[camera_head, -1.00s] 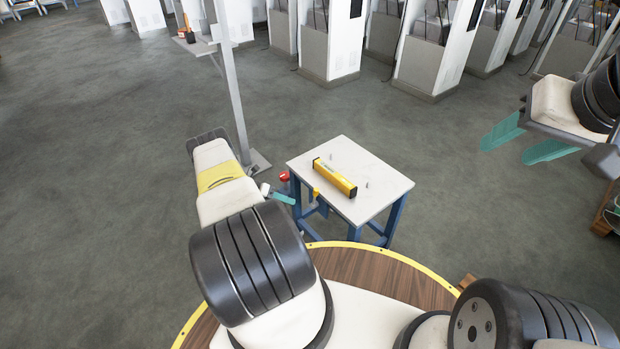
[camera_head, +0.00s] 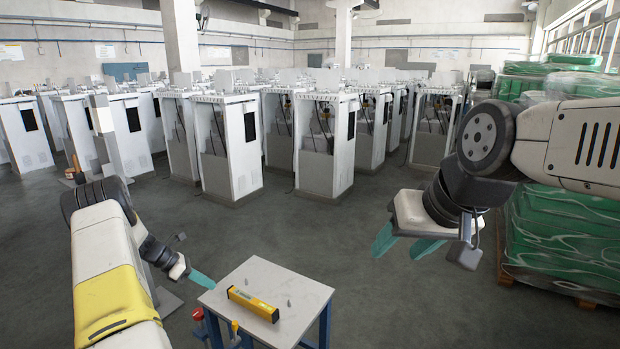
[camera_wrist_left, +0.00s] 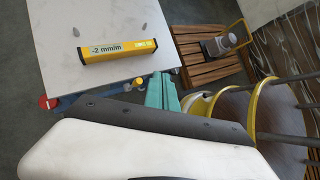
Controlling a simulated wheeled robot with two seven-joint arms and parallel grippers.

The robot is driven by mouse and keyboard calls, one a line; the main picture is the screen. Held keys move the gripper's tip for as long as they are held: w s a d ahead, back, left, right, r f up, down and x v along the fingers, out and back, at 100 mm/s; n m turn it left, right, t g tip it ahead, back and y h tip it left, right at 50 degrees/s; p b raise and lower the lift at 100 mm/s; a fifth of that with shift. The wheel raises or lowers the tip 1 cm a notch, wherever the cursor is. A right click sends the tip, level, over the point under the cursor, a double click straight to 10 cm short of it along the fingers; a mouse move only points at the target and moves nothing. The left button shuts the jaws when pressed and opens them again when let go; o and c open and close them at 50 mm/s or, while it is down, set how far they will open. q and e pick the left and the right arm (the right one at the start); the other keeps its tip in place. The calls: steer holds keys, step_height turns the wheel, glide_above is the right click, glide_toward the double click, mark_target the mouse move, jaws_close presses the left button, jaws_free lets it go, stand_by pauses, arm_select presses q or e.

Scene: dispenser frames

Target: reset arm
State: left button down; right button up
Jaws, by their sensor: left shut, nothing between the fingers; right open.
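My left gripper (camera_head: 202,280) is shut and empty, its teal fingers just left of the small table's far left corner. Its closed fingers (camera_wrist_left: 162,92) also show in the left wrist view, beside the table's edge. My right gripper (camera_head: 400,244) is open and empty, held in the air right of the table. No other object is named by the task. A yellow level (camera_head: 253,304) lies on the white tabletop (camera_head: 305,291), apart from both grippers; it also shows in the left wrist view (camera_wrist_left: 105,48).
White dispenser frames (camera_head: 327,140) stand in rows at the back. Green wrapped stacks (camera_head: 565,230) on a pallet are at the right. A red knob (camera_head: 197,314) sits at the table's left side. Grey floor between the table and frames is clear.

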arm_select(q)
steer(key=s+d+r+m+y, duration=0.1)
steer(key=s+d+r+m, duration=0.25)
steer(key=r, duration=0.65)
steer(key=s+d+r+m+y, duration=0.25)
steer(key=d+r+m, duration=0.25)
steer(key=r, duration=0.5)
steer(key=s+d+r+m+y, duration=0.1)
steer(key=s+d+r+m, duration=0.25)
steer(key=r, duration=0.55)
steer(key=s+d+r+m+t, duration=0.1)
steer(key=s+d+r+m, duration=0.1)
steer(key=s+m, duration=0.2)
steer(key=s+d+r+m+t+y, duration=0.1)
steer(key=s+d+r+m, duration=0.2)
steer(key=s, duration=0.8)
steer(key=s+d+r+m+t+y, duration=0.1)
steer(key=s+d+r+m+t, duration=0.1)
steer(key=s+m, duration=0.4)
steer(key=shift+s+d+r, duration=0.2)
steer(key=shift+s+r, duration=0.45)
steer(key=shift+s, duration=0.25)
